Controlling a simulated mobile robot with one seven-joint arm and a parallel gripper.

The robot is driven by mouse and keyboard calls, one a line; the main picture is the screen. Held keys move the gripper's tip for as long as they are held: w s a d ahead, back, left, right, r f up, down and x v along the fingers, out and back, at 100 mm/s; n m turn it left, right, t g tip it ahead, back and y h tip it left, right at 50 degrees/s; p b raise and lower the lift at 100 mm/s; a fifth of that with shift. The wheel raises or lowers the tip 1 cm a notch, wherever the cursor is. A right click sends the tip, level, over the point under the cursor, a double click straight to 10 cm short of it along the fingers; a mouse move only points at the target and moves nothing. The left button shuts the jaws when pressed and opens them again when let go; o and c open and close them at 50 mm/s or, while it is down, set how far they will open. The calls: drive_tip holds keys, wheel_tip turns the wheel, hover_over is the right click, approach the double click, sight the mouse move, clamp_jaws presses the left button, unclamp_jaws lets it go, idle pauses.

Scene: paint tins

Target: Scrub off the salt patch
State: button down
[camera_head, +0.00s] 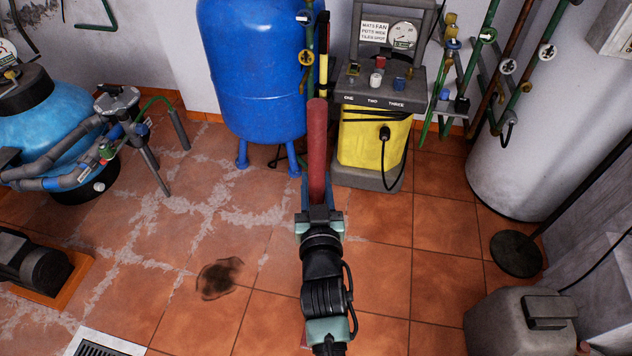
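Whitish, salt-like crust (235,217) spreads in irregular streaks over the terracotta tile floor, mostly along the joints at the left and centre. A separate dark brown-black stain (218,278) lies on the tiles left of my arm. My gripper (318,180) is at the picture's centre, pointing toward the back wall. Its two blue fingers lie on either side of a dull red cylinder (317,140), apparently closed on it. The cylinder sticks out beyond the fingers. Its far end shows no bristles or pad that I can make out. My wrist hides the floor below it.
A blue tank (252,70) on legs and a yellow-fronted machine (370,140) stand at the back. A light blue pump vessel (50,115) with pipes is left. A white cylinder (535,150) and a grey container (515,318) are right. A floor drain (105,345) lies front left.

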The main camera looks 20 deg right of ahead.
drive_tip(key=shift+f+b, duration=1.55)
drive_tip(key=shift+b, duration=0.1)
